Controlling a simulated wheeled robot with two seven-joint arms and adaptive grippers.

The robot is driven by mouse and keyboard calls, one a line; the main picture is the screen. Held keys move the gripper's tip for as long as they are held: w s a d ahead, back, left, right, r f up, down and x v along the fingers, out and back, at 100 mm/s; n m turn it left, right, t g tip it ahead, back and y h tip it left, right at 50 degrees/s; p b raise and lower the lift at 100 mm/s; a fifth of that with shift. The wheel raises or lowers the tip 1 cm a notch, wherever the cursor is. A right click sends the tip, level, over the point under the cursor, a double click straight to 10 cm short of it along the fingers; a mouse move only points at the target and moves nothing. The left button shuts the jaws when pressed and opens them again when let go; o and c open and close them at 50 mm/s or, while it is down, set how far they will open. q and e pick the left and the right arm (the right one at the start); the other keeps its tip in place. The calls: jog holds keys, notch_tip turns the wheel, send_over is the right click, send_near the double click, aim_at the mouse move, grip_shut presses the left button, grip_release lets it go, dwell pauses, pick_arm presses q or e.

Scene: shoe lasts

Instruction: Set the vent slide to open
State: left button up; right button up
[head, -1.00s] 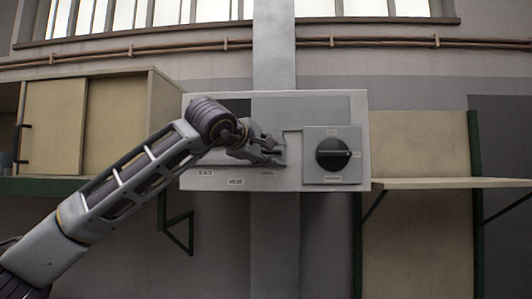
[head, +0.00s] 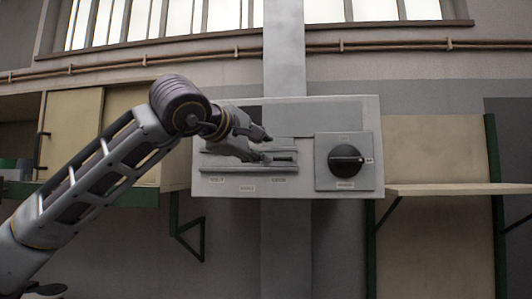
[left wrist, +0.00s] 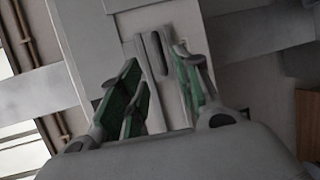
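A grey wall panel (head: 305,187) carries the vent slide (head: 283,159), a small dark bar on horizontal rails low in its middle. Three small labels sit below the rails; I cannot read them surely. My left gripper (head: 266,148) is in front of the rails, its fingertips just left of the dark bar. In the left wrist view my left gripper (left wrist: 160,95) is open, with green pads on both sides. A rail with a dark slotted bar (left wrist: 155,45) shows beyond and between the fingers. I see no grip on it. My right gripper is not in view.
A black rotary knob (head: 346,160) on a square plate is right of the slide, close to the fingers' side. A shelf (head: 445,188) on green brackets is farther right. A beige cupboard (head: 72,130) stands at the left, behind my arm.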

pick_arm(q)
jog(key=shift+v, duration=0.95)
